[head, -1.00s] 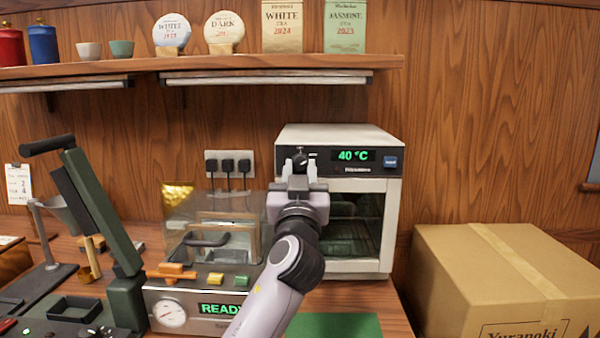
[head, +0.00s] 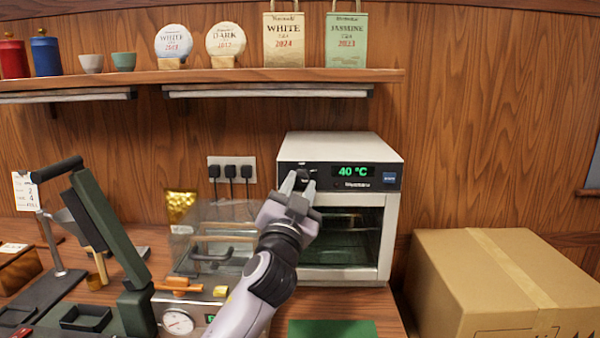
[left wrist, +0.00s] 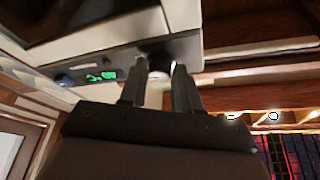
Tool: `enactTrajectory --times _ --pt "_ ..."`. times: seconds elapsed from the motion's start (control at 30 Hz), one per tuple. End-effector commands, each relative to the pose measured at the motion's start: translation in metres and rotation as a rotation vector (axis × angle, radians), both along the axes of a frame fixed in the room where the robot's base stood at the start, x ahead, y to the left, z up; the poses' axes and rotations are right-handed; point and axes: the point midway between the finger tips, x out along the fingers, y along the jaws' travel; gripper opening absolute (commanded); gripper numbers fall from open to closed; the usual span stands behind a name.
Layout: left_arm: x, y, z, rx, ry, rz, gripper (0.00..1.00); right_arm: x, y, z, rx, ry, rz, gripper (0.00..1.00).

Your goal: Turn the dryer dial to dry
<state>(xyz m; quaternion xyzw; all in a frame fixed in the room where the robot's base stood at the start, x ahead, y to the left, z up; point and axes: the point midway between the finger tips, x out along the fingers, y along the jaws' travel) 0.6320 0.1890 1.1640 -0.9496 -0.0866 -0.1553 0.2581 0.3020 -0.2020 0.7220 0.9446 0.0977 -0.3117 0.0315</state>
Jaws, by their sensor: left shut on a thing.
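The dryer (head: 349,150) is a white box with a dark front panel and a glass door, at the middle of the head view. Its display (head: 353,171) reads 40 °C in green. The black dial (head: 302,175) is at the panel's left end. My left gripper (head: 298,184) is shut on the dial, with one finger on either side and the wrist tilted. The left wrist view also shows the dial (left wrist: 160,62) between the fingertips. Fingers hide part of the dial, so its setting cannot be read. My right gripper is not in view.
A blue button (head: 389,178) is at the panel's right end. A machine with a clear cover and a gauge (head: 177,322) stands left of my arm. A cardboard box (head: 445,275) is at the right. A shelf (head: 300,78) runs above the dryer.

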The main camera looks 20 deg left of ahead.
Motion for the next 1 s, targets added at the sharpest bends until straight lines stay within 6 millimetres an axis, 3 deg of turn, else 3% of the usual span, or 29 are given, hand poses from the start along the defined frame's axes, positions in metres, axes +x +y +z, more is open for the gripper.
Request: enactTrajectory --times 0.03,0.23,0.6,1.0 --pt "0.000 0.001 0.007 0.045 0.016 0.001 0.02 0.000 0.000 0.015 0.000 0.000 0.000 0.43" --pt "-0.001 0.003 0.005 0.222 0.064 0.001 0.02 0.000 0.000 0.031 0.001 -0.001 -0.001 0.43" --pt "-0.001 0.004 0.004 0.458 0.130 0.001 0.02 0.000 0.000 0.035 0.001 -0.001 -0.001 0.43" --pt "-0.001 0.004 0.004 0.544 0.157 0.000 0.02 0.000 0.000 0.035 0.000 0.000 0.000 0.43"
